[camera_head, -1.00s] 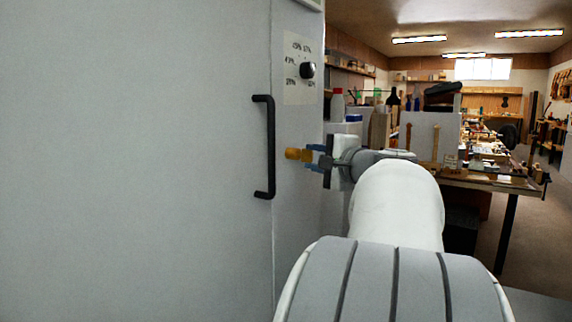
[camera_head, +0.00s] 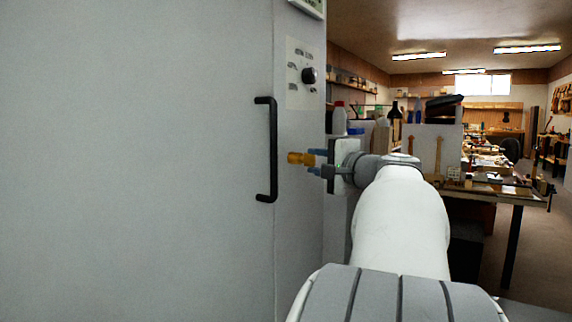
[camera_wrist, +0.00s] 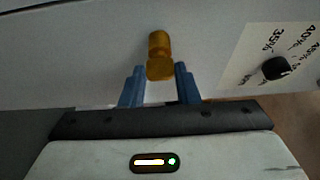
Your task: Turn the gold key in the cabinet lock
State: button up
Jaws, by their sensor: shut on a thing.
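The gold key (camera_head: 300,158) sticks out of the narrow grey front panel of the cabinet (camera_head: 150,160), just right of the door's black handle (camera_head: 267,150). It also shows in the wrist view (camera_wrist: 159,45), centred between the blue fingertips. My gripper (camera_head: 312,160) reaches in from the right, one finger above the other in the head view. In the wrist view its fingertips (camera_wrist: 161,70) lie at either side of the key's near end and are shut on it. The lock's keyhole is hidden behind the key.
A black knob (camera_head: 309,75) on a white printed label (camera_head: 298,95) sits above the key. It is at the right in the wrist view (camera_wrist: 276,68). The vertical door handle stands out close to the left of the key. A cluttered workbench (camera_head: 500,190) is at the right behind my arm.

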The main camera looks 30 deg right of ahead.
jog(key=o, duration=1)
jog(key=shift+c, duration=0.2)
jog(key=shift+s, duration=0.1)
